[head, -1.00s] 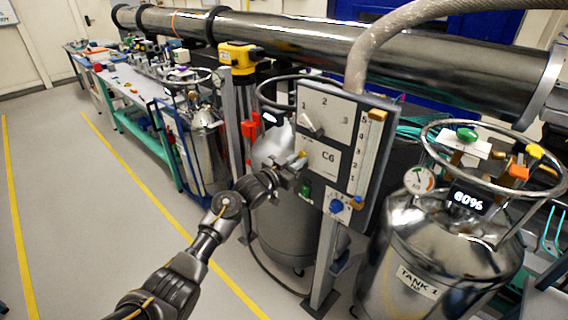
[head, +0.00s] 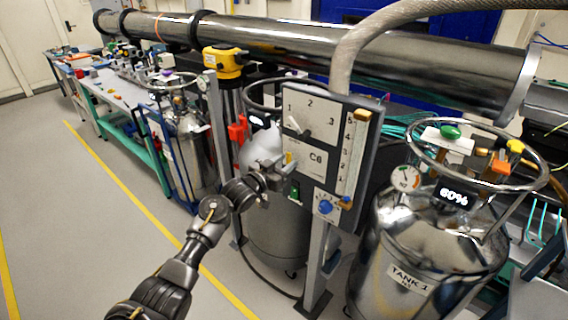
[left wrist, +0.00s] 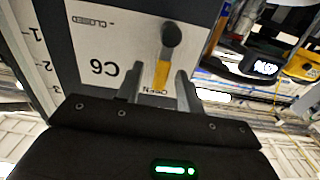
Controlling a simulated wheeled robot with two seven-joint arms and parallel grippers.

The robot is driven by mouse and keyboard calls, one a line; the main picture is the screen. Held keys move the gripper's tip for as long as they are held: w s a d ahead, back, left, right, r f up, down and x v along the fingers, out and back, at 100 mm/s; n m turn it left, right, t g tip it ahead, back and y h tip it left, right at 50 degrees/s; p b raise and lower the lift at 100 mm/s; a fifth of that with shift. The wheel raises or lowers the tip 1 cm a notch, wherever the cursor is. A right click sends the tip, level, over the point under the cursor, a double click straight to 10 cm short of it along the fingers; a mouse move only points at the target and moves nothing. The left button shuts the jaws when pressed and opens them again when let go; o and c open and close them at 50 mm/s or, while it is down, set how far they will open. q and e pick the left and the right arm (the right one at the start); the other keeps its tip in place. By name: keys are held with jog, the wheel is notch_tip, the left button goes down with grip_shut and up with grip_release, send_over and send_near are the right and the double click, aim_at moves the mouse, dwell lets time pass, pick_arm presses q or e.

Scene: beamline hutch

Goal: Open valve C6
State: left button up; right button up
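The C6 panel (head: 314,158) stands upright on a post at the centre of the head view; its label also shows, inverted, in the left wrist view (left wrist: 104,69). The valve lever has a dark round pivot (left wrist: 171,36) and a yellow end (left wrist: 161,74). Its yellow end points at the OPEN mark (left wrist: 155,91), away from the CLOSED mark (left wrist: 91,20). My left gripper (head: 279,166) is just in front of the lever. In the wrist view its two fingers (left wrist: 162,88) are apart, with a gap around the yellow end. My right gripper is out of view.
The panel also carries a numbered dial (head: 304,127), a blue knob (head: 326,207) and a vertical scale (head: 352,150). Tank 1 (head: 420,245) stands close at right. A large metal pipe (head: 270,40) runs behind. The floor at left is clear.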

pick_arm(q)
jog(key=b+v, duration=0.2)
jog(key=v, duration=0.8)
jog(key=shift+s+a, duration=0.2)
jog(key=shift+s, duration=0.15)
